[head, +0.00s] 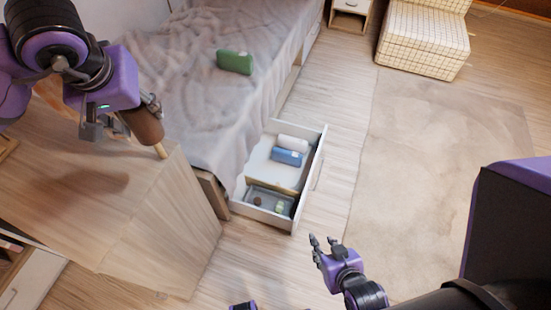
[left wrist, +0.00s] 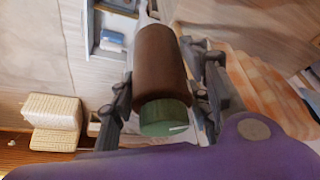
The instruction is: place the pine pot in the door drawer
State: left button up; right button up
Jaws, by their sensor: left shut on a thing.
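The held object, which I take as the pine pot (head: 146,126), is a brown cylinder with a pale narrow end pointing down. In the left wrist view the pot (left wrist: 160,65) shows a green end nearest the camera. My left gripper (head: 122,126) is shut around its sides, holding it above the wooden table top. The open drawer (head: 310,178) is pulled out from the bed's side, to the right of and below the left gripper. My right gripper (head: 321,247) is open and empty, below and to the right of the drawer.
The drawer holds a white roll (head: 292,143), a blue packet (head: 287,157) and a grey tray (head: 270,201) with small items. A wooden table (head: 150,215) stands at left. A green bundle (head: 234,62) lies on the bed (head: 180,60). Floor beyond the drawer is clear.

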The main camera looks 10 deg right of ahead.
aim_at(281, 181)
jog(key=i+l+z, duration=0.25)
jog(key=l, duration=0.15)
jog(key=i+l+z, duration=0.55)
